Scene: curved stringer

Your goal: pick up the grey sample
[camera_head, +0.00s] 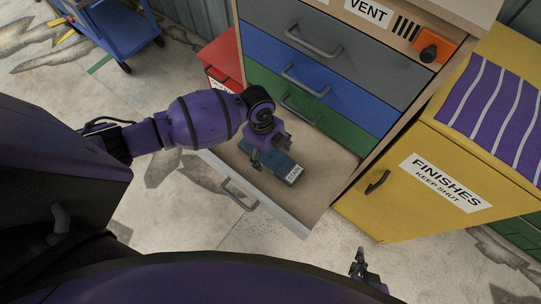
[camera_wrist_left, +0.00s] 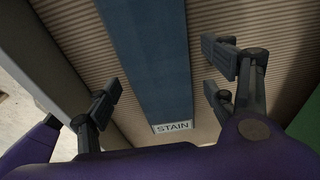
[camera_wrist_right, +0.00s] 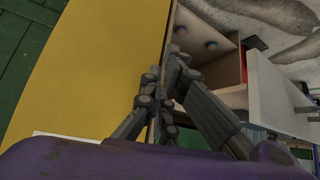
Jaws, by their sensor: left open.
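A long dark blue block (camera_head: 293,172) with a white STAIN label lies in the open bottom drawer (camera_head: 285,222). It also fills the middle of the left wrist view (camera_wrist_left: 155,70). My left gripper (camera_head: 270,152) is open above the block, and its fingers show on either side of it in the left wrist view (camera_wrist_left: 165,85). I cannot tell the gap between fingers and block. No plainly grey sample shows apart from this dark bluish block. My right gripper (camera_head: 359,262) is low in the head view, away from the drawer; its fingertips are together in the right wrist view (camera_wrist_right: 160,78).
Shut grey (camera_head: 305,28), blue (camera_head: 315,72) and green (camera_head: 290,98) drawers rise above the open one. A yellow FINISHES cabinet (camera_head: 400,212) stands right of it. A red cabinet (camera_head: 222,60) stands left. A blue cart (camera_head: 113,28) is farther off. The floor in front is clear.

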